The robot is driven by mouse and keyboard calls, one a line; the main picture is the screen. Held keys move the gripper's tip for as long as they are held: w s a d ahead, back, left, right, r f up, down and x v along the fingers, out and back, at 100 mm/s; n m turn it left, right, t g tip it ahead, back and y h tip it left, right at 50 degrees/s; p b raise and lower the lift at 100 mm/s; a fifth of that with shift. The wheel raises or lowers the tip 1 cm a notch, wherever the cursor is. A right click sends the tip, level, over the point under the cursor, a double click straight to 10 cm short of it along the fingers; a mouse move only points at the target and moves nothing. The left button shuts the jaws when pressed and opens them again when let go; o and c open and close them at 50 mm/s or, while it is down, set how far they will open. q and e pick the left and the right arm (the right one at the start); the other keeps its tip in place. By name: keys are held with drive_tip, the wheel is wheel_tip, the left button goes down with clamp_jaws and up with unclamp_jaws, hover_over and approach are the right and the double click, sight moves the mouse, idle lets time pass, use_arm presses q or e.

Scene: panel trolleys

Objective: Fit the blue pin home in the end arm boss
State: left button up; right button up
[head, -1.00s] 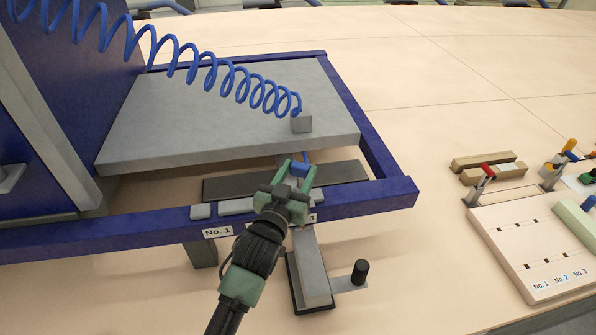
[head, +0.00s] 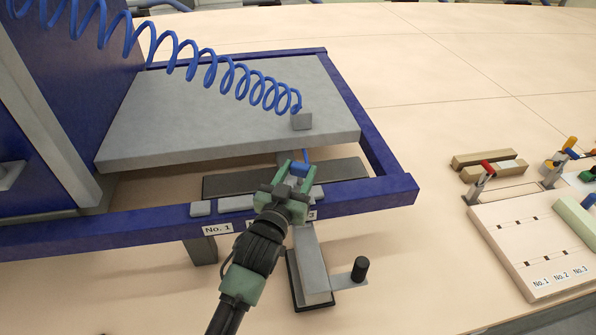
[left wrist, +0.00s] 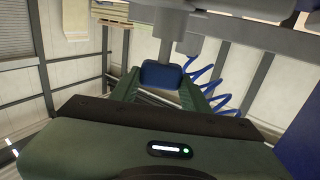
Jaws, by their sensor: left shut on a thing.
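My left gripper (head: 299,170) is shut on the blue pin, whose blue head (head: 300,169) shows between the green fingertips, just past the blue front rail. In the left wrist view the blue head (left wrist: 161,75) sits between the fingers (left wrist: 157,88). A grey round part (left wrist: 173,45) rises from it toward a grey bar (left wrist: 225,22). I cannot tell whether this round part is the pin's shank or the boss, nor how deep the pin sits. My right gripper is not in view.
The blue trolley frame (head: 385,190) carries a grey panel (head: 230,115). A coiled blue hose (head: 225,70) hangs above it. A grey post (head: 313,270) with a black knob (head: 360,268) stands in front. A pale board (head: 530,240) with clamps lies at right.

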use_arm(q)
drive_tip(key=shift+f+b, duration=0.8)
drive_tip(key=shift+f, duration=0.5)
drive_tip(key=o, duration=1.5)
drive_tip(key=shift+s, duration=0.1)
drive_tip(key=shift+p+v, duration=0.9)
drive_tip(key=shift+v, duration=0.5)
drive_tip(key=p+v, duration=0.2)
drive_tip(key=v, duration=0.3)
